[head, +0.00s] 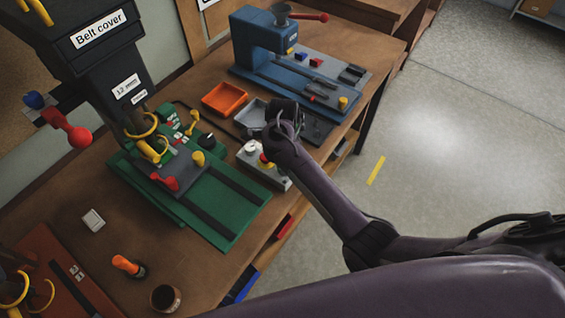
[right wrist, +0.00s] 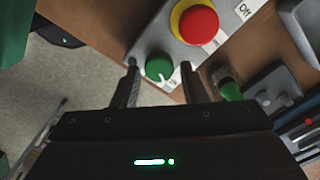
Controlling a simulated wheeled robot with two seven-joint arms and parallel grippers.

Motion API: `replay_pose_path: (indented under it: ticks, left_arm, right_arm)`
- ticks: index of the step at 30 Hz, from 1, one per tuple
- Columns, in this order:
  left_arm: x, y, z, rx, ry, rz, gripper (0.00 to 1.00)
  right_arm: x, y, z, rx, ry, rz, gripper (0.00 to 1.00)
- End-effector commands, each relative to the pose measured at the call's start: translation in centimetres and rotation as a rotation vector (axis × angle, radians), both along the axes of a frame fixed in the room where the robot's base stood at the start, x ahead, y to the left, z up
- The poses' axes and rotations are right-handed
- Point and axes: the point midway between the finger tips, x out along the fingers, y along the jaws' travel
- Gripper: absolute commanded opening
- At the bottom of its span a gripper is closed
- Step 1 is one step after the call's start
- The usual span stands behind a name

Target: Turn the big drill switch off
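The big drill (head: 100,50) stands at the left, dark with a "Belt cover" label, over a green base. A grey switch box (head: 272,176) sits on the bench to the right of that base. The right wrist view shows the box (right wrist: 172,28) close up, with a red button (right wrist: 199,25) on a yellow ring, an "Off" label (right wrist: 243,9) beside it, and a round green button (right wrist: 158,67). My right gripper (right wrist: 159,66) is open, its fingers either side of the green button. Contact cannot be told. In the head view my right gripper (head: 284,112) partly covers the bench behind the box.
A blue machine (head: 265,42) stands at the back. An orange tray (head: 225,98) and a grey tray (head: 251,113) lie between the machines. An orange-handled tool (head: 127,266) and a brown cup (head: 165,297) stand at the front. The floor (head: 440,120) at the right is open.

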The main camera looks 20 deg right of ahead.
Motion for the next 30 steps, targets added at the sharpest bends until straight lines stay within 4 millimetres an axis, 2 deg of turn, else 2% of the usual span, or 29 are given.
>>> replay_pose_path:
  ticks: [6,12,30]
  left_arm:
    - [0.0,0.0,-0.7,0.000,0.000,0.000,0.00]
    - [0.0,0.0,-1.0,0.000,0.000,0.000,0.00]
    - [0.0,0.0,-1.0,0.001,0.000,0.001,0.00]
  right_arm:
    - [0.1,-0.1,3.8,-0.003,-0.005,0.001,0.40]
    - [0.0,0.0,6.2,0.000,-0.002,0.001,0.40]
    - [-0.1,0.1,6.6,0.000,0.000,0.003,0.40]
